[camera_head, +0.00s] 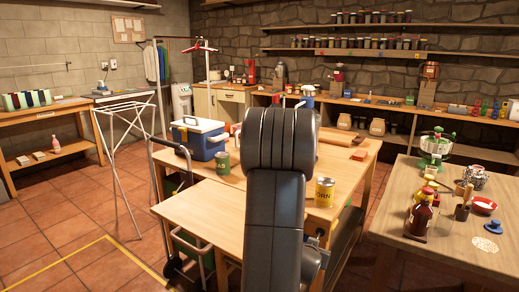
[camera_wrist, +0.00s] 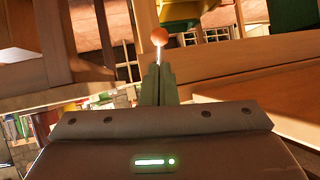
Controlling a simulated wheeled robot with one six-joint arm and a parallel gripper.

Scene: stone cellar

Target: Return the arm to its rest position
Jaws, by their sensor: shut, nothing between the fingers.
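My arm rises in the middle of the head view, in front of the wooden table (camera_head: 190,208), and hides part of it. My gripper does not show in that view. In the wrist view my gripper (camera_wrist: 158,72) points away from the camera, its two greenish fingers together and nothing seen between them. An orange ball-like thing (camera_wrist: 159,36) with a thin pale line below it shows just beyond the fingertips; I cannot tell what it is.
The table bears a blue cooler (camera_head: 203,143), a green can (camera_head: 222,163) and a yellow can (camera_head: 325,192), close to my arm. A right-hand table (camera_head: 465,258) holds bottles and a red bowl (camera_head: 483,205). A drying rack (camera_head: 126,107) stands left; floor is open there.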

